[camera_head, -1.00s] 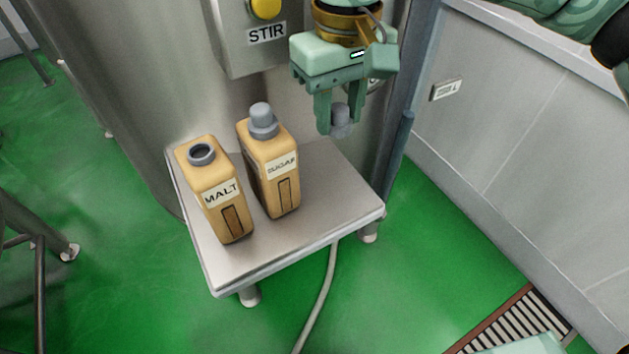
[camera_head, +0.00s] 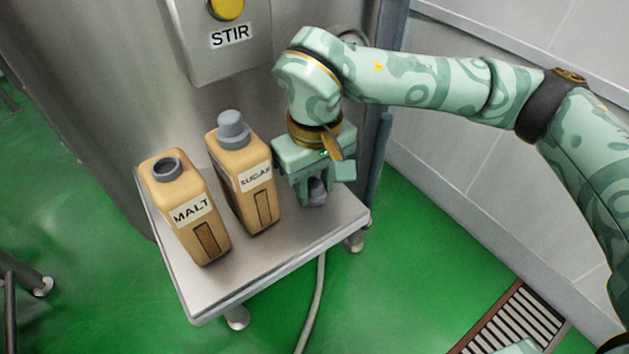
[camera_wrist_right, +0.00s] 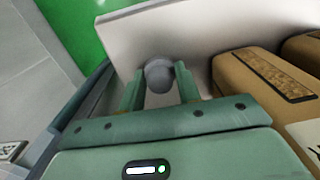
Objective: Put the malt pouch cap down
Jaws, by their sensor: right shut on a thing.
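The grey malt pouch cap (camera_head: 317,190) is between the fingers of my right gripper (camera_head: 314,196), low over the right part of the small steel table (camera_head: 270,262). I cannot tell whether the cap touches the tabletop. In the right wrist view the cap (camera_wrist_right: 159,75) sits between the two fingertips of the right gripper (camera_wrist_right: 160,82), with the table (camera_wrist_right: 190,35) behind it. The tan malt pouch (camera_head: 187,208) stands upright on the table's left side, its dark-rimmed spout (camera_head: 167,168) open.
The tan sugar pouch (camera_head: 243,180), with its grey cap on, stands between the malt pouch and my right gripper. A steel tank with a STIR button box (camera_head: 222,45) rises behind the table. The table's front right is clear.

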